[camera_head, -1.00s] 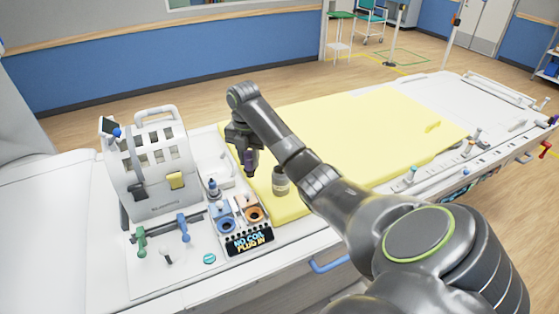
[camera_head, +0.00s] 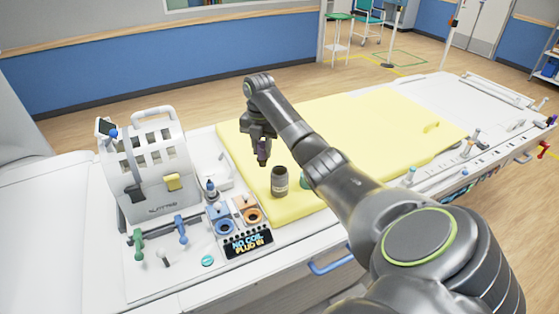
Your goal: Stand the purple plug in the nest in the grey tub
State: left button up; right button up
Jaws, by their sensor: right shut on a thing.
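My right gripper (camera_head: 262,147) is shut on the purple plug (camera_head: 263,153) and holds it pointing down above the left part of the yellow mat. A small dark grey tub (camera_head: 280,182) with a pale band stands upright on the mat, just in front and to the right of the plug. The plug is apart from it in the picture. I cannot make out a nest inside the tub. My left gripper is not in view.
A white caddy (camera_head: 150,170) stands on the bed at left. A holder with a blue ring (camera_head: 222,222) and an orange ring (camera_head: 252,215) sits behind a dark sign (camera_head: 248,244). A green thing (camera_head: 303,181) is partly hidden by my arm. The yellow mat (camera_head: 370,130) is largely clear.

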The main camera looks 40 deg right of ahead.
jog(key=shift+w+d, duration=0.15)
jog(key=shift+d, duration=0.75)
jog(key=d+b, duration=0.3)
jog(key=d, duration=0.3)
jog(key=shift+w+d, duration=0.2)
jog(key=shift+w, duration=0.2)
notch_tip(320, 180, down, 10)
jog(key=b, duration=0.4)
jog(key=shift+f+b, duration=0.75)
